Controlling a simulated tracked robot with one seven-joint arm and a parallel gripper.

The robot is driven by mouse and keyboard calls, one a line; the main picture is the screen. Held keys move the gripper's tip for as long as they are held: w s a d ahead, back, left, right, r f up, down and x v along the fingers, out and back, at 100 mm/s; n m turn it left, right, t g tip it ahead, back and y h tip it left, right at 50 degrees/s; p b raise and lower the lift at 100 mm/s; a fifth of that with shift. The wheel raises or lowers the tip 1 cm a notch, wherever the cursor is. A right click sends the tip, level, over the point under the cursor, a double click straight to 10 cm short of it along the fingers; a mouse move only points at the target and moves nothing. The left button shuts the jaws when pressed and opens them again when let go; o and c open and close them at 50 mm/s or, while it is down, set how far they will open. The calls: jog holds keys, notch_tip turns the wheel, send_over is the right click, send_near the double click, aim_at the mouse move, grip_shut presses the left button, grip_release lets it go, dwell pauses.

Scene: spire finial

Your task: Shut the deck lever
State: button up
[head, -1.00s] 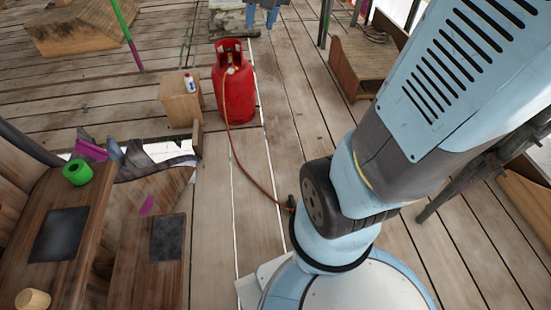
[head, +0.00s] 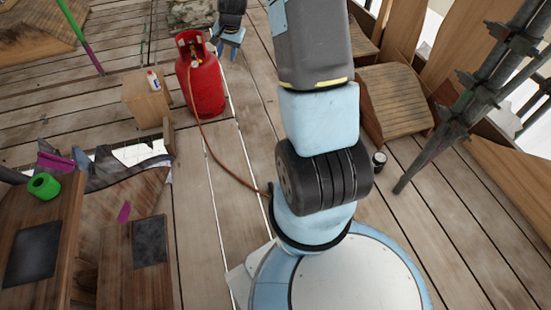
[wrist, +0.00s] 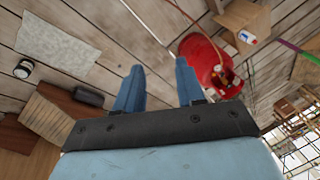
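My gripper (head: 227,50) shows small at the top of the head view, above and right of the red gas cylinder (head: 205,92). In the wrist view its two blue fingers (wrist: 158,72) stand apart with nothing between them. The deck lever cannot be made out for certain in either view. An orange-brown hose (head: 222,160) runs from the cylinder's top along the deck to beside my base, where its end is partly hidden by my arm. The cylinder (wrist: 196,48) also shows beyond the right finger in the wrist view.
A wooden block (head: 147,104) with a white bottle (head: 153,80) stands left of the cylinder. A dark can (head: 379,160) stands right of my arm, near a slatted wooden box (head: 395,100) and scaffold poles (head: 470,100). A broken gap in the deck (head: 140,153) lies at left.

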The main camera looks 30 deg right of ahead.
jog(key=d+f+m+g, duration=0.1)
jog(key=d+f+m, duration=0.25)
jog(key=f, duration=1.45)
jog(key=d+f+m, duration=0.3)
jog(key=d+f, duration=0.2)
jog(key=f, duration=1.2)
jog(key=s+a+f+m+g, duration=0.1)
jog(key=s+f+m, duration=0.1)
jog(key=s+f, duration=0.7)
jog(key=s+a+f+m+g, duration=0.15)
jog(key=s+f, duration=0.35)
jog(key=f, duration=0.7)
jog(key=s+f+m, duration=0.2)
jog(key=s+f, duration=0.4)
jog(key=f, duration=0.5)
jog(key=shift+h, duration=0.4)
notch_tip(320, 180, down, 13)
jog(key=shift+s+d+f, duration=0.1)
jog(key=shift+s+f, duration=0.05)
grip_shut()
